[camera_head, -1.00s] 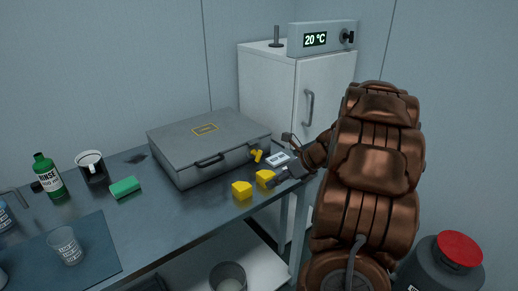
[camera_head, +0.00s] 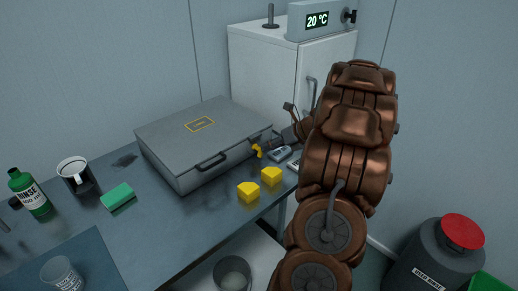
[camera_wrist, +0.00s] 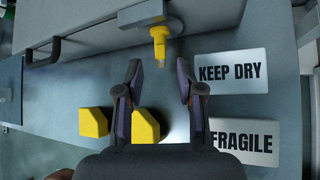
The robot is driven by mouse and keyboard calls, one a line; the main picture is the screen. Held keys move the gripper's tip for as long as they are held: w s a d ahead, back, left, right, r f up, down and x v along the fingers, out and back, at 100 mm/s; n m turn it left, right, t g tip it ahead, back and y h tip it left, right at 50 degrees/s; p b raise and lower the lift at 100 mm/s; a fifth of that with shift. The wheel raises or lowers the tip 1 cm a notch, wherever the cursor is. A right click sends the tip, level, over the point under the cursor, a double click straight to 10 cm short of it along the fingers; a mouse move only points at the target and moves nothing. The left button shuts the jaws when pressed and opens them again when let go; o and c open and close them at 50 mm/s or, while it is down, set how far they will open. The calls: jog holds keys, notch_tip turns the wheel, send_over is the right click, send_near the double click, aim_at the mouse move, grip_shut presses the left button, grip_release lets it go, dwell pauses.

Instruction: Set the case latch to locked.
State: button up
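The grey case (camera_head: 205,150) lies closed on the dark table, with a black handle (camera_head: 211,161) on its front. Its yellow latch (camera_head: 257,149) sits on the front face near the right corner. In the wrist view the yellow latch (camera_wrist: 159,42) hangs from a grey round mount (camera_wrist: 150,25), pointing toward my gripper. My gripper (camera_wrist: 160,75) is open, its two fingers apart with nothing between the tips. The latch lies just beyond the tips, roughly centred between them. In the head view my gripper (camera_head: 278,150) is beside the latch, partly hard to make out.
Two yellow blocks (camera_head: 248,191) (camera_head: 271,176) lie in front of the case. Labels reading KEEP DRY (camera_wrist: 231,72) and FRAGILE (camera_wrist: 244,139) lie beside my gripper. A white cabinet (camera_head: 285,75) stands behind. A green sponge (camera_head: 118,196) and a mug (camera_head: 77,175) are on the left.

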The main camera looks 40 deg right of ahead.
aim_at(262, 154)
jog(key=shift+x, duration=2.5)
jog(key=shift+c, duration=0.2)
grip_shut()
